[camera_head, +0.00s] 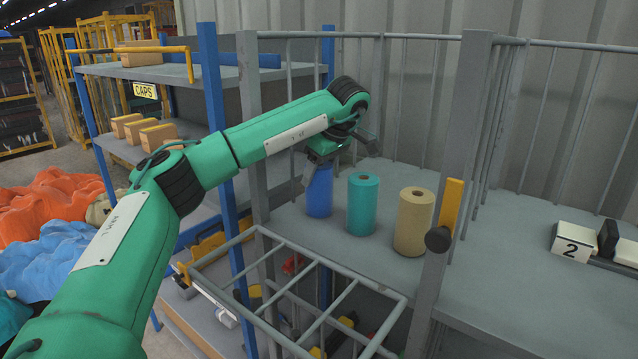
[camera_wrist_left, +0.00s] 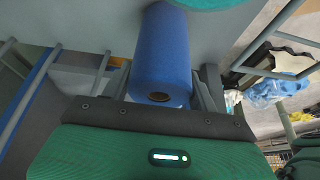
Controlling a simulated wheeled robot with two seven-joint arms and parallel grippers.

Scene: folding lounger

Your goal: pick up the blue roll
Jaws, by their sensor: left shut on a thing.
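The blue roll (camera_head: 319,192) stands upright on the grey shelf (camera_head: 290,222), at the left end of a row of rolls. My left gripper (camera_head: 316,168) reaches down over it from above and is shut on its upper part. In the left wrist view the blue roll (camera_wrist_left: 162,58) lies between the fingers, its end with the hollow core towards the gripper body. The roll's base appears to touch the shelf. My right gripper is not in view.
A teal roll (camera_head: 362,204) and a tan roll (camera_head: 413,222) stand close by on the right. Grey posts and railings surround the shelf, with an open barred gate (camera_head: 300,300) in front. A white block marked 2 (camera_head: 574,243) sits far right.

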